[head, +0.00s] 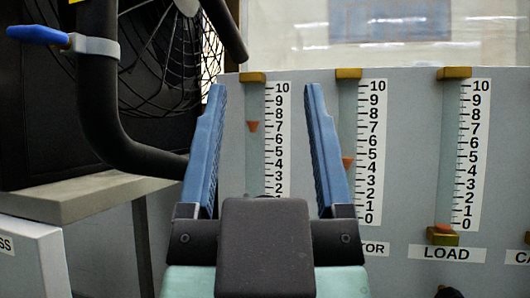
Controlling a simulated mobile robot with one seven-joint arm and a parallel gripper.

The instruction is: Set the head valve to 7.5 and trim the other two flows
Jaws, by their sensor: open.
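Three flow tubes with 0–10 scales stand on the grey panel. The left tube (255,165) has its orange float (253,126) near 7; its label is hidden behind my gripper. The middle tube (347,120), its label partly hidden and ending in "TOR", has its float (347,162) between 4 and 5. The LOAD tube (449,150) has its float (443,229) at the bottom, near 0. A dark knob top (448,292) shows below LOAD at the frame edge. My gripper (265,92) is open and empty, its blue fingers either side of the left scale. No head valve is visible.
A black fan grille (165,50) and a thick black curved pipe (100,110) with a blue-handled clamp (40,35) stand at the left. A grey ledge (85,195) lies below them.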

